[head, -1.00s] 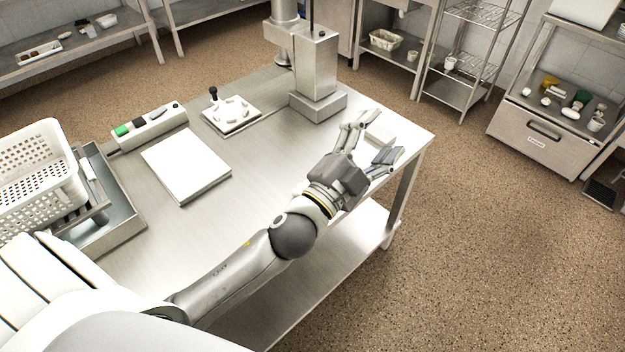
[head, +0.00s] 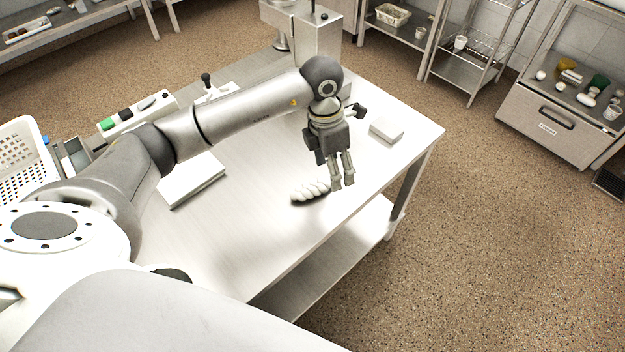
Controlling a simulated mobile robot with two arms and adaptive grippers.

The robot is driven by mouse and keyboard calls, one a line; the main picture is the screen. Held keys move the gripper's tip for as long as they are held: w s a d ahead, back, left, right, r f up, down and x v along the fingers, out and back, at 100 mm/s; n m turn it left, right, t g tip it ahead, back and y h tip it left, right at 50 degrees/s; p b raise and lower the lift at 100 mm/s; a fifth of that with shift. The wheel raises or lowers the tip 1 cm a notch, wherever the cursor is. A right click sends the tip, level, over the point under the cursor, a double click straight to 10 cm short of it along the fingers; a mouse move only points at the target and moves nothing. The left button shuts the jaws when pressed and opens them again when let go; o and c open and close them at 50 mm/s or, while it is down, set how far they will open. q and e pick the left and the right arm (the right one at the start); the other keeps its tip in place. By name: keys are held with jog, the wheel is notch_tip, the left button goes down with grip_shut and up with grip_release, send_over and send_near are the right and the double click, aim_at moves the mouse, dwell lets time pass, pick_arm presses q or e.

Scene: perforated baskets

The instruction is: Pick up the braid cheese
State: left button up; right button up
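The braid cheese (head: 309,192), a white twisted piece, lies on the steel table (head: 255,235) near its front edge in the head view. My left gripper (head: 349,150) is above the table, just up and to the right of the cheese. Two of its fingers point down, with their tips close to the cheese's right end. Another finger stands apart at the upper right, so the gripper is open, with nothing seen in it. I cannot tell whether the fingertips touch the cheese. My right gripper is not in view.
A white block (head: 386,129) lies right of the gripper. A white slab (head: 198,182) lies left, partly under my arm. A control box (head: 138,112), a steel column machine (head: 312,35) and a perforated white basket (head: 20,160) stand around. The table's front right is clear.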

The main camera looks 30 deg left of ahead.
pick_arm(q)
jog(key=shift+y, duration=0.8)
jog(key=a, duration=0.4)
jog(key=shift+w+r, duration=0.1)
jog(key=shift+w, duration=0.3)
send_over(319, 182)
notch_tip(319, 182, down, 5)
jog(key=shift+a+r+p, duration=0.15)
jog(key=shift+r+p, duration=0.05)
jog(key=shift+p, duration=0.2)
notch_tip(319, 182, down, 5)
jog(key=shift+r+p, duration=0.15)
jog(key=shift+p, duration=0.6)
jog(key=shift+f, duration=0.5)
jog(key=c, duration=1.2)
